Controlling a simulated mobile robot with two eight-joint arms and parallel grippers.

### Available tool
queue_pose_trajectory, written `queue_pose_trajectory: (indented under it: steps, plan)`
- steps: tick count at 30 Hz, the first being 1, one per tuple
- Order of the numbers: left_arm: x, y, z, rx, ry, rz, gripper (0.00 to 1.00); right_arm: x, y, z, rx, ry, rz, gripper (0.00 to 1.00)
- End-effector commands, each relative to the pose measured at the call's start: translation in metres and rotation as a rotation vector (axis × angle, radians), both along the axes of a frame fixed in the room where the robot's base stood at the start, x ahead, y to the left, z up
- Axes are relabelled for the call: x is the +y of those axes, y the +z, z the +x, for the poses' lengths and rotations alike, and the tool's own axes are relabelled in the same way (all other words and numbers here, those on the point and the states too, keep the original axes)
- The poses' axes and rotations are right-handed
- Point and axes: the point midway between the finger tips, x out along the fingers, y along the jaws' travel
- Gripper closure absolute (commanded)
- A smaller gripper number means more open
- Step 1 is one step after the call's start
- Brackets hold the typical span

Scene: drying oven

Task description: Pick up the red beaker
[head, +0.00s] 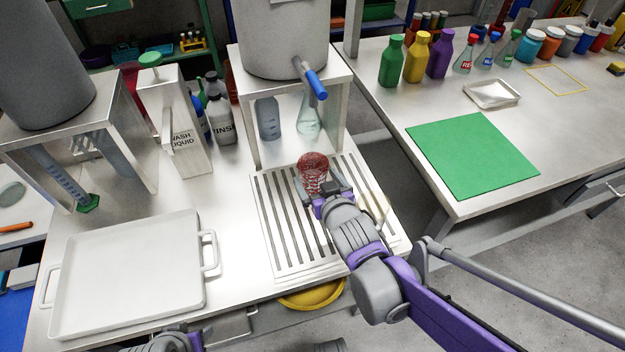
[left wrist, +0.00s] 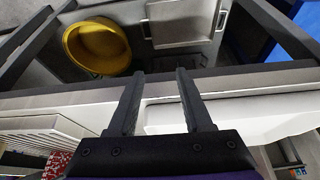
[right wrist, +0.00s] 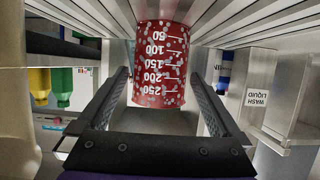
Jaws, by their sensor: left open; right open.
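The red beaker (head: 313,172) stands on the slatted drain rack (head: 290,250), in front of the small stand under the grey tank. In the right wrist view the beaker (right wrist: 160,65) is red with pale spots and white volume marks, and it shows upside down between the fingers. My right gripper (head: 318,190) is open, with its fingers on either side of the beaker; a gap shows at the fingers, and I cannot tell whether either touches. My left gripper (left wrist: 158,85) is open and empty near the bench's front edge; the beaker also shows at the lower left corner there (left wrist: 58,165).
A white tray (head: 130,275) lies left of the rack. A wash liquid container (head: 175,125) and bottles stand behind it. The tank stand (head: 248,130) rises just behind the beaker. A yellow bowl (head: 312,295) sits below the bench edge. A green mat (head: 470,155) lies on the right table.

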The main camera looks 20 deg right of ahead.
Motion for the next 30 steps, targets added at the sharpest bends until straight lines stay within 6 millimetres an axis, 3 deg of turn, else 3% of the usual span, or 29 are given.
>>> queue_pose_trajectory:
  steps: [15,23,30]
  plan:
    - [0.0,-0.024,0.003,0.007,0.0,0.0,0.5,0.002,-0.024,0.058,0.0,0.0,0.0,0.0]
    - [0.0,-0.024,0.003,0.007,0.0,0.0,0.5,0.002,-0.024,0.061,0.0,0.0,0.0,0.0]
    - [0.0,-0.024,0.003,0.007,0.0,0.0,0.5,0.002,-0.024,0.06,0.0,0.0,0.0,0.4]
